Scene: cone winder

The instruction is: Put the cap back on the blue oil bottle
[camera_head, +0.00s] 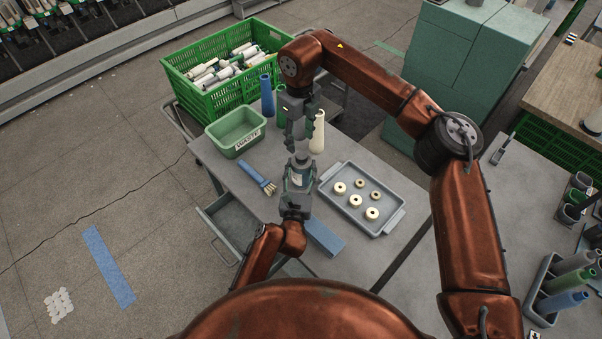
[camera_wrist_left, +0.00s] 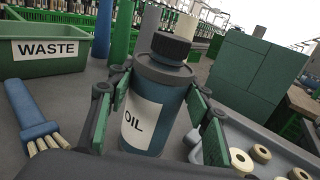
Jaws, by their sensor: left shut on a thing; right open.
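The blue oil bottle (camera_wrist_left: 158,100) stands upright with a white label reading OIL. It also shows in the head view (camera_head: 299,179). A black cap (camera_wrist_left: 170,48) sits on top of the bottle in the left wrist view; whether it is screwed tight cannot be told. My left gripper (camera_head: 297,190) is shut on the bottle's body, with green-padded fingers on both sides of it. My right gripper (camera_head: 299,142) is open and points down just above the bottle top in the head view. It does not show in the left wrist view.
A green waste bin (camera_head: 236,131) and a blue-handled brush (camera_head: 258,178) lie left of the bottle. A grey tray (camera_head: 396,213) with several cream rings is at right. Upright blue (camera_head: 267,96) and cream (camera_head: 318,132) cones stand behind. A blue block (camera_head: 324,238) lies in front.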

